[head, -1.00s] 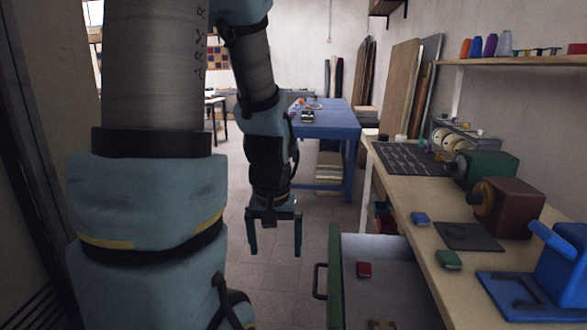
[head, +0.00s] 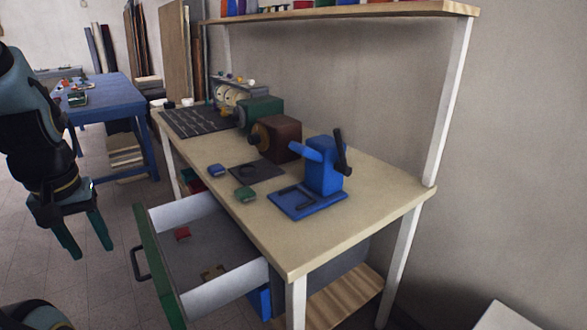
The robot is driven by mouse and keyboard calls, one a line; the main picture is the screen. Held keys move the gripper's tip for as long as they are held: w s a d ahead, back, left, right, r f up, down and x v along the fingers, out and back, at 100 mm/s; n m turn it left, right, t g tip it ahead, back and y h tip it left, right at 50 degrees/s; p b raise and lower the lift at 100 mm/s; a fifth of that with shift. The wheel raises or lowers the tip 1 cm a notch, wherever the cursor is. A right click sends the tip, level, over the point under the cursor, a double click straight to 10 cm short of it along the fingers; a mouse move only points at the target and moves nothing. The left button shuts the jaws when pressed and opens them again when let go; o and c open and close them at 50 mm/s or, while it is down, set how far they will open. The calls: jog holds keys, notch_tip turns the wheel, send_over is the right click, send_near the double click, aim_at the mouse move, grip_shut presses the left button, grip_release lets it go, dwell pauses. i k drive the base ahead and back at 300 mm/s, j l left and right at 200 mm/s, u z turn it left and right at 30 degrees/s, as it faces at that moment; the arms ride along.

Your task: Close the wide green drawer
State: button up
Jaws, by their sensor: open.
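The wide green drawer (head: 153,262) is pulled out from under the workbench, toward the left in the head view. Its green front has a dark handle (head: 139,264), and its inside is grey with pale side walls. A small red block (head: 182,234) and a brown item (head: 214,273) lie inside it. My gripper (head: 89,244) hangs open and empty, fingers pointing down, to the left of the drawer front and apart from it.
The workbench (head: 330,232) carries a blue press (head: 322,172), a brown machine (head: 277,138), a green machine (head: 259,113) and small blocks. A blue table (head: 103,95) stands at the back left.

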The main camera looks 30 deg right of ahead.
aim_at(216, 237)
jog(key=i+j+z, duration=0.15)
jog(key=z, duration=0.3)
jog(key=i+j+z, duration=0.1)
jog(key=z, duration=0.35)
jog(key=j+z, duration=0.3)
jog(key=z, duration=0.15)
jog(key=i+j+z, duration=0.1)
jog(key=j+z, duration=0.2)
jog(key=z, duration=0.15)
jog(key=j+z, duration=0.15)
jog(key=j, duration=0.45)
jog(key=j+z, duration=0.15)
jog(key=j, duration=0.45)
jog(key=k+j+z, duration=0.15)
jog(key=j, duration=0.45)
jog(key=j+z, duration=0.2)
jog(key=j, duration=0.4)
jog(key=k+j, duration=0.1)
jog(key=j, duration=0.15)
jog(key=k+j, duration=0.1)
jog(key=j, duration=0.2)
